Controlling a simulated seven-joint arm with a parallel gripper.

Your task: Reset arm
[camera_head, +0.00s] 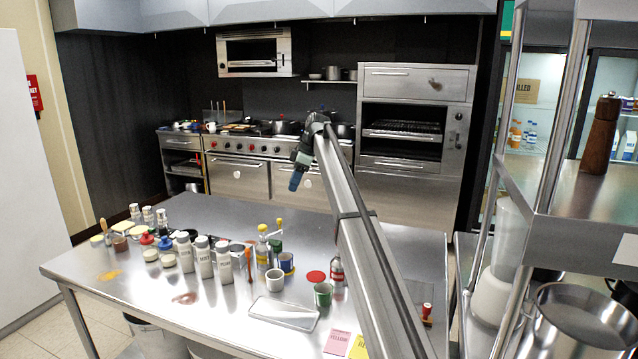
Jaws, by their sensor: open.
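My arm reaches from the lower right up over the steel table (180,215). My gripper (294,184) hangs from its far end, tilted downward, with a blue part at its tip. It is open, with nothing seen in it. It is above the table's far part, apart from the things on the table. The fingers are small in this view.
White bottles (204,257), a steel tray (284,314), a white cup (275,280), a green cup (323,294) and a red-capped bottle (337,270) stand on the table. A steel shelf (590,215) with a pepper mill (600,135) stands right. The table's back left is clear.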

